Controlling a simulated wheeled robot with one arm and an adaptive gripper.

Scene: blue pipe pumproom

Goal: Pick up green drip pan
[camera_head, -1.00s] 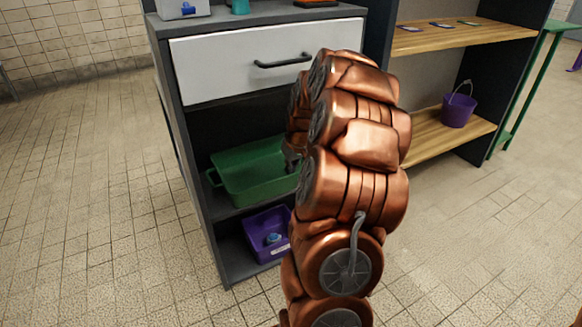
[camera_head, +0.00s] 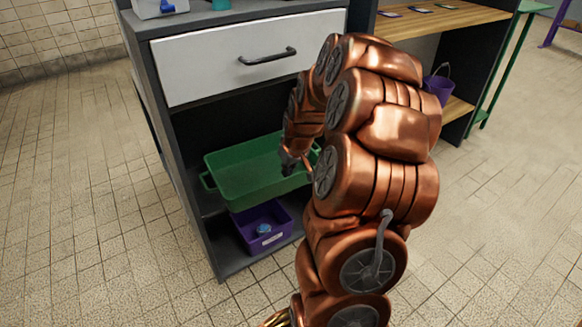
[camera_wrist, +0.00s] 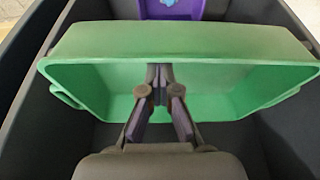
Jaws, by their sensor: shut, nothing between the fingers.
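The green drip pan (camera_head: 235,175) is a shallow rectangular tray with end handles, in the open cabinet bay below the white drawer. Its front edge appears to stick out past the shelf; I cannot tell how its underside rests. In the wrist view the pan (camera_wrist: 215,50) spans the picture. My gripper (camera_head: 290,168) is at the pan's right part in the head view, partly hidden by my arm. Contact with the pan is unclear.
A purple bin (camera_head: 280,232) with a blue item stands below the pan. The white drawer (camera_head: 220,65) is closed above. The dark cabinet side (camera_head: 185,180) bounds the bay on the left. A purple bucket (camera_head: 438,88) is on the right shelf. The floor at left is clear.

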